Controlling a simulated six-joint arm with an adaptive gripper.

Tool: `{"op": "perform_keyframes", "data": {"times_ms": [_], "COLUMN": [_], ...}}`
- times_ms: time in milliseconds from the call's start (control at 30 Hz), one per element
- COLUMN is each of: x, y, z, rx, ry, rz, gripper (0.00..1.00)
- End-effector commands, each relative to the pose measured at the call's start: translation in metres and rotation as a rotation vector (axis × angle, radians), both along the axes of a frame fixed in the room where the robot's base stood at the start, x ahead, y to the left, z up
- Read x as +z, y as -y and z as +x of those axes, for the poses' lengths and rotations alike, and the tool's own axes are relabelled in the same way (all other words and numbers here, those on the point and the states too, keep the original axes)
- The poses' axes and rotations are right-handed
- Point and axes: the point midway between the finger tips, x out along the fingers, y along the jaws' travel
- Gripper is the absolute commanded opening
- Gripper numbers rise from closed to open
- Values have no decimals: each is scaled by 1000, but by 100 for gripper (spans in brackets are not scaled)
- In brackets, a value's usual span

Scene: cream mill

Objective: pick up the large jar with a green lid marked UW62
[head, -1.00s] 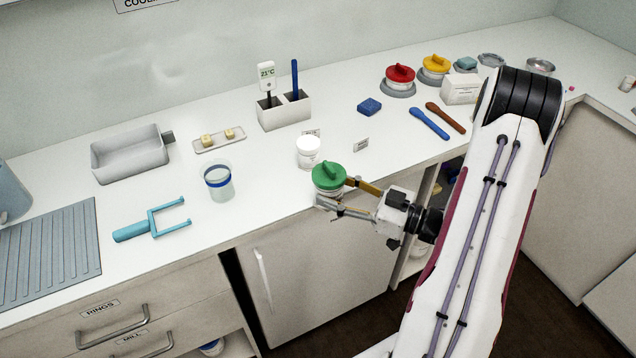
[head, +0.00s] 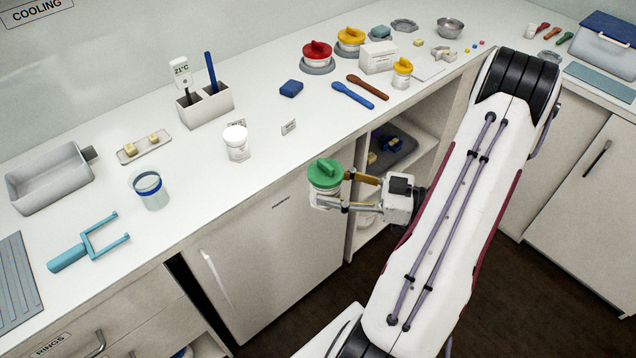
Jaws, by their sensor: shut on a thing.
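The large jar with a green lid (head: 325,174) is in the middle of the head view. It is upright, held in the air just off the front edge of the counter, above the front of the white cabinet. My gripper (head: 343,189) is shut on the jar's body from the right, one finger on each side below the lid. The jar's label is mostly hidden by the fingers and too small to read.
A white-lidded jar (head: 236,142) stands on the counter (head: 300,130) near a small card (head: 289,127). Red-lidded (head: 317,55) and yellow-lidded (head: 351,41) jars stand farther back. An open shelf (head: 392,160) lies under the counter behind my gripper.

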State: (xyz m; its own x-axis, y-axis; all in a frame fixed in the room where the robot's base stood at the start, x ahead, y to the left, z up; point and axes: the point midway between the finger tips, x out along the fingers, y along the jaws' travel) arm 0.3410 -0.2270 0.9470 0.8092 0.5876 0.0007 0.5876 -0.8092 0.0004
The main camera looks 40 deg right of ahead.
Motion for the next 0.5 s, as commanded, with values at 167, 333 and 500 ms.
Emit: {"op": "perform_keyframes", "data": {"times_ms": [167, 333, 500], "x": [0, 0, 0], "y": [5, 7, 7], "z": [-8, -10, -10], "rx": [0, 0, 0], "ry": [-1, -1, -1], "rz": [1, 1, 1], "gripper": [27, 27, 27]}}
